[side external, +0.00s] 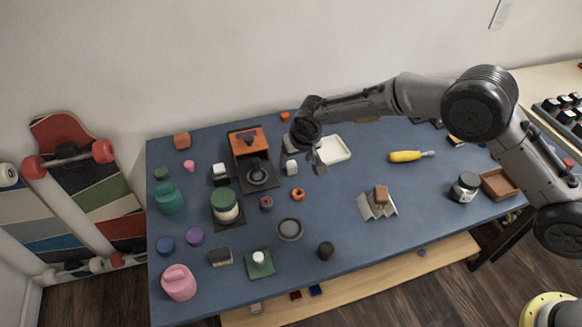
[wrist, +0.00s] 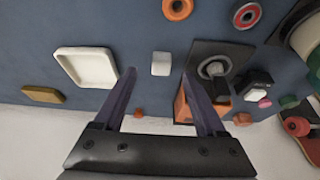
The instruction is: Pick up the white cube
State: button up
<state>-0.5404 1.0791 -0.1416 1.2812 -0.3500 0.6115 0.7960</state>
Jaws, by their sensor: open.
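A small white cube (side external: 292,168) lies on the blue table, left of my gripper (side external: 317,162) in the side view. In the wrist view the white cube (wrist: 161,63) shows between and slightly beyond the two dark fingertips of my gripper (wrist: 158,73). The jaws are open, with nothing between them that I can see touching. My gripper appears to be above the table; its exact height over the cube is hard to tell.
A white tray (side external: 333,150) sits right of the cube, and an orange-and-black device (side external: 255,172) stands to its left. An orange ring (side external: 297,194) lies in front. A yellow screwdriver (side external: 405,156) lies further right. The blue table (side external: 340,225) has free room in front.

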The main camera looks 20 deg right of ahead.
aim_at(292, 167)
jog(key=shift+x, duration=2.75)
jog(key=shift+w+a, duration=0.15)
grip_shut()
